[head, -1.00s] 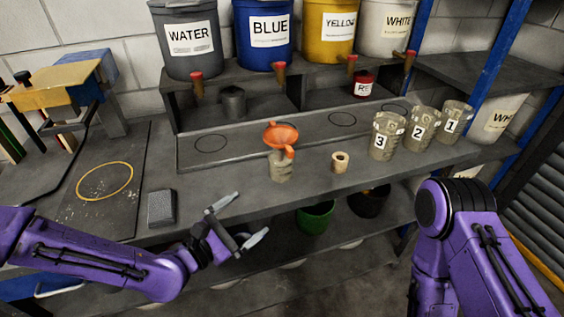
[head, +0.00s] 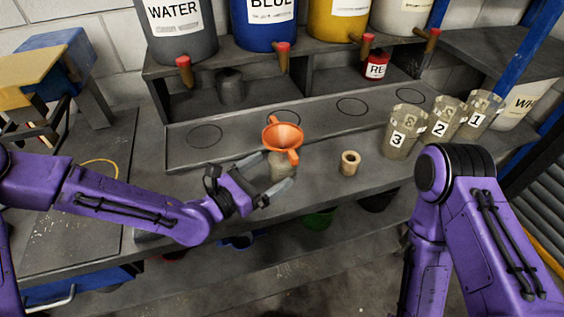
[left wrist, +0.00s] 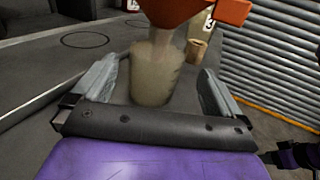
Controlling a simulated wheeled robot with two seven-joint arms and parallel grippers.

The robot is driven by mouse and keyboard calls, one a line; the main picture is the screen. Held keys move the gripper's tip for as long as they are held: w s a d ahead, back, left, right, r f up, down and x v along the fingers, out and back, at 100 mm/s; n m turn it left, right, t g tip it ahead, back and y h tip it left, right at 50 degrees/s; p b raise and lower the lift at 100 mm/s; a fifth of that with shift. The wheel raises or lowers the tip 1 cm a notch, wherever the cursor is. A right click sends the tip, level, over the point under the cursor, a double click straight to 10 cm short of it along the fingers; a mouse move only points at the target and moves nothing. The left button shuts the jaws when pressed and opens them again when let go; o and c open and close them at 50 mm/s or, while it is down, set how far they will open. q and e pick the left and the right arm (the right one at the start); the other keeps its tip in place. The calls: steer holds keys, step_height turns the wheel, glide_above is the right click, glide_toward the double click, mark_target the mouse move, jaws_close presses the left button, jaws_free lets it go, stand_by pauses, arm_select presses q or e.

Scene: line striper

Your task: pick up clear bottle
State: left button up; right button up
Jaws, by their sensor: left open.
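The clear bottle (head: 283,166) stands on the bench with an orange funnel (head: 283,135) in its mouth. In the left wrist view the bottle (left wrist: 154,72) is a cloudy, see-through cylinder, with the funnel (left wrist: 180,8) cut off at the top edge. My left gripper (head: 274,173) is open, with one finger on either side of the bottle's lower part. The bottle looks upright between the fingers, and a gap shows on each side in the left wrist view. My right arm is in the head view, but its gripper is not.
A small tan ring-shaped piece (head: 349,163) stands right of the bottle. Numbered clear cups, such as cup 3 (head: 398,140), stand further right. Labelled buckets with taps, such as the blue one (head: 268,35), line the shelf behind. A small red jar (head: 376,66) sits below them.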

mark_target(284, 159)
arm_select(q)
steer(key=x, duration=0.1)
steer(key=p+x, duration=0.1)
steer(key=x, duration=0.1)
steer(key=p+x, duration=0.1)
steer(key=x, duration=0.1)
steer(key=shift+w+r, duration=0.3)
steer(key=shift+w+d+f, duration=0.15)
steer(key=shift+w+d, duration=0.05)
steer(key=shift+d, duration=0.05)
steer(key=c, duration=1.1)
steer(key=shift+o, duration=0.2)
